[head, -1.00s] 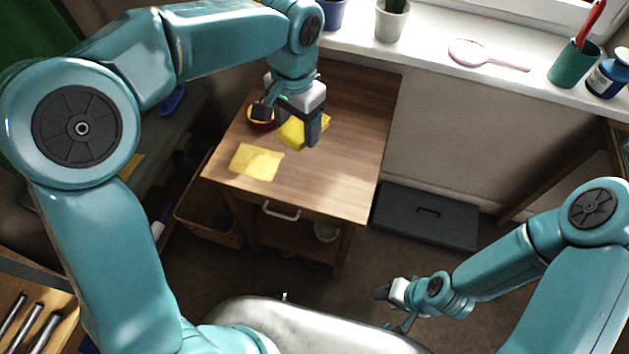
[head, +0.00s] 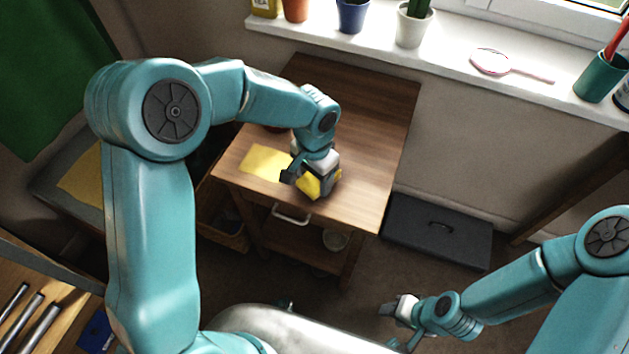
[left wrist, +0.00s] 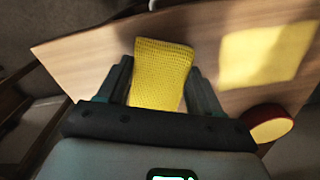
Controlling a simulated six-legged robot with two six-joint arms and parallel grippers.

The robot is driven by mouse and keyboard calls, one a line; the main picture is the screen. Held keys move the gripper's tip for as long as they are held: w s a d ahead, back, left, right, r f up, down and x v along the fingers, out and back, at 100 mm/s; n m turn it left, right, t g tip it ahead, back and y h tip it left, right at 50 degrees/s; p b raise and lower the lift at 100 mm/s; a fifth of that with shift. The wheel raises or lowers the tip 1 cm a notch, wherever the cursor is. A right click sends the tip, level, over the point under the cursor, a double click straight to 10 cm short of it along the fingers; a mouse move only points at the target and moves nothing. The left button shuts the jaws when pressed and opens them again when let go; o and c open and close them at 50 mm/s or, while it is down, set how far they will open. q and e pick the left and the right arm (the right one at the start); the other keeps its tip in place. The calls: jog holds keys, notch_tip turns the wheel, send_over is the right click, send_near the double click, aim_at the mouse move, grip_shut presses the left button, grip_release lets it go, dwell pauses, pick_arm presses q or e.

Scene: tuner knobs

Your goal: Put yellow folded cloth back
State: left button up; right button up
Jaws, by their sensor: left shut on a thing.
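My left gripper (head: 306,181) is shut on a yellow folded cloth (head: 318,187) over the front right part of the wooden table (head: 355,190). In the left wrist view the cloth (left wrist: 160,75) has a waffle texture and sits between the two fingers. I cannot tell whether it touches the table. A flat yellow square (head: 265,162) lies on the table just left of the gripper. It also shows in the left wrist view (left wrist: 265,55), apart from the held cloth. My right gripper (head: 390,309) is low at the front, away from the table; its jaws are unclear.
A round red bowl (left wrist: 271,125) with something yellow inside stands on the table, mostly hidden in the head view. The windowsill (head: 450,45) holds pots, a pink hand mirror (head: 492,62) and a green cup (head: 600,76). A dark case (head: 438,230) lies right of the table.

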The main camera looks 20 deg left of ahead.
aim_at(314, 178)
pick_arm(q)
notch_tip(314, 178, down, 2)
jog(key=shift+w+f, duration=0.1)
jog(key=shift+w, duration=0.05)
jog(key=o, duration=1)
jog(key=shift+f, duration=0.1)
jog(key=shift+r, duration=0.3)
notch_tip(314, 178, up, 12)
jog(key=shift+f+p, duration=0.1)
jog(key=shift+p, duration=0.85)
